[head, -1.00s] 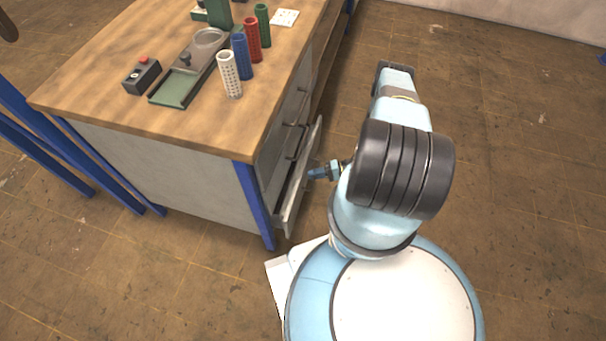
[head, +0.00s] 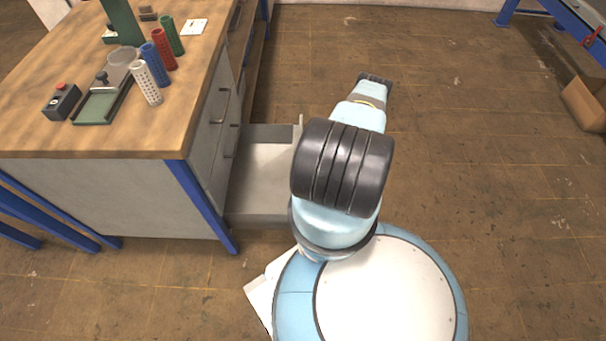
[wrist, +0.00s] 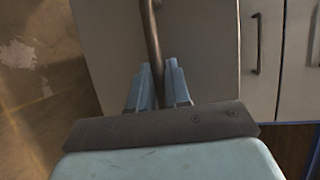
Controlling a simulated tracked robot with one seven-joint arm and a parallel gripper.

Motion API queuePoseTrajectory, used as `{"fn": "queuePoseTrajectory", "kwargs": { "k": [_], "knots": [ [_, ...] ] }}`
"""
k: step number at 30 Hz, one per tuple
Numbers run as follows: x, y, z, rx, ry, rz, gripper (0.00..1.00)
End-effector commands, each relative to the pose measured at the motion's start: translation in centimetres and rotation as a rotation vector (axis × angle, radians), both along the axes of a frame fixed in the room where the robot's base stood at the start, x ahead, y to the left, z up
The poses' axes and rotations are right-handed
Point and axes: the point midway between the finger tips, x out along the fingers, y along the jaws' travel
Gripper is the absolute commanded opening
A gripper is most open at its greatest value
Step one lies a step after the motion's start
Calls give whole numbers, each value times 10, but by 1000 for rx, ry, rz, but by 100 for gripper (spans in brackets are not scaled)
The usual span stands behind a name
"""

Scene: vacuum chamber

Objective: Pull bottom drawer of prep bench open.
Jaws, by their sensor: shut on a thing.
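The prep bench (head: 100,140) stands at the left in the head view, with a wooden top, grey side and blue legs. Its bottom drawer (head: 262,165) is pulled well out to the right, and its pale, empty inside shows. My arm covers the drawer's front end and my gripper in the head view. In the wrist view my gripper (wrist: 158,85) is shut on the dark bar handle (wrist: 152,40) of the drawer, one finger on each side. The drawer's pale front (wrist: 205,45) lies behind the handle.
Two shut drawers with handles (head: 226,105) sit above the open one. Coloured perforated tubes (head: 164,50), a black box with a red button (head: 62,100) and a green tray (head: 104,98) stand on top. A cardboard box (head: 585,103) lies far right. Floor right of me is clear.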

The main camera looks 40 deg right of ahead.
Motion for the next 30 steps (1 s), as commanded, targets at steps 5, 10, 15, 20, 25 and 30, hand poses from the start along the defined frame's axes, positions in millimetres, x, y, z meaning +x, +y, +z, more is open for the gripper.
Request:
{"fn": "queuePoseTrajectory", "kwargs": {
  "k": [5,10,15,20,25,30],
  "knots": [
    [2,3,-2,-7,2,9,0],
    [4,7,-2,-6,3,17,0],
    [5,8,-2,-4,2,20,29],
    [5,9,-1,-2,0,21,38],
    [6,9,0,-1,0,22,38],
    [4,-1,2,-3,-1,20,38]
  ]
}}
